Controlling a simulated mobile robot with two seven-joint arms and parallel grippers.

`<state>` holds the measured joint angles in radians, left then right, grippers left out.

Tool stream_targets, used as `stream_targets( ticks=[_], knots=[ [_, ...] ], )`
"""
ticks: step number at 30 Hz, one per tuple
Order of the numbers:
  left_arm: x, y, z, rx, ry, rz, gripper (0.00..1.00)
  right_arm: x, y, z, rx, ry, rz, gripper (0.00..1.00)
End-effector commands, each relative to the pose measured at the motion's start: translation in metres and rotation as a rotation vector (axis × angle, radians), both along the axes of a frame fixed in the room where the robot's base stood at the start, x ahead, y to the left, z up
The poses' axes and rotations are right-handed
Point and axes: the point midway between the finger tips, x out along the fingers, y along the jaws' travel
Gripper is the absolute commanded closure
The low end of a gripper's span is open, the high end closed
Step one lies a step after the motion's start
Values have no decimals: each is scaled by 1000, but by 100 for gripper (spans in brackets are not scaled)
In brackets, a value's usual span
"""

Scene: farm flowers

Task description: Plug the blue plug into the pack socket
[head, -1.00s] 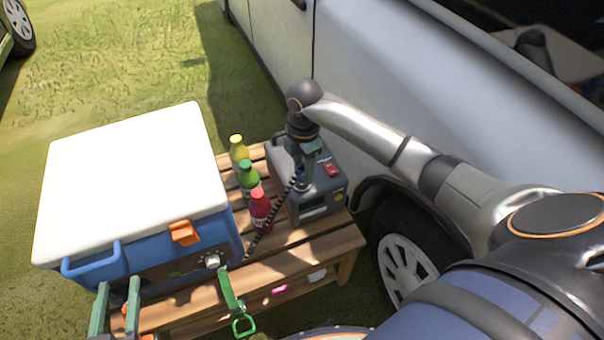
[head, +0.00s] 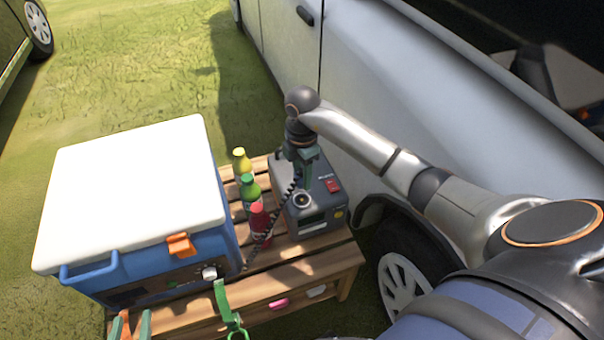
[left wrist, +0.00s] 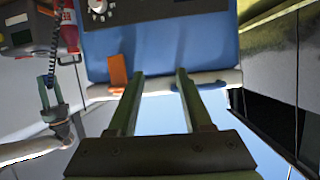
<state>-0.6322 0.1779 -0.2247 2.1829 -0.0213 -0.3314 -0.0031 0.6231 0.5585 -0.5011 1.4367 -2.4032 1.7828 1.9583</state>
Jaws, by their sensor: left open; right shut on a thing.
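The grey pack (head: 327,212) stands on the wooden bench beside the white car, with a round socket (head: 302,200) on its top and a red switch near it. My right gripper (head: 300,178) is shut just behind and above the socket, on what appears to be the plug. The blue plug itself is mostly hidden by the fingers. A dark coiled cord (head: 268,236) runs from there down towards the cooler. My left gripper (head: 131,326) is open and empty at the lower left; its two fingers also show in the left wrist view (left wrist: 157,75), in front of the cooler.
The blue cooler (head: 78,270) with a white lid and orange latch fills the bench's left. Several bottles (head: 258,222) stand between cooler and pack. A green strap-like piece with a ring (head: 222,298) is at the front. The car (head: 370,90) is close on the right.

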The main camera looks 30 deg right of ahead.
Motion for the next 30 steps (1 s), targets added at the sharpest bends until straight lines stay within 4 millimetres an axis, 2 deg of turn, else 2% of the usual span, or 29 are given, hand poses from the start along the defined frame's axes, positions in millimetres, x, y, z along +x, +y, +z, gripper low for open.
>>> stream_targets(
  ticks=[14,30],
  knots=[
    [14,0,32,1,-147,-10,50,0,0,-8,0,0,0,100],
    [24,-2,89,-1,-378,-31,50,0,0,-18,0,0,0,100]
  ],
)
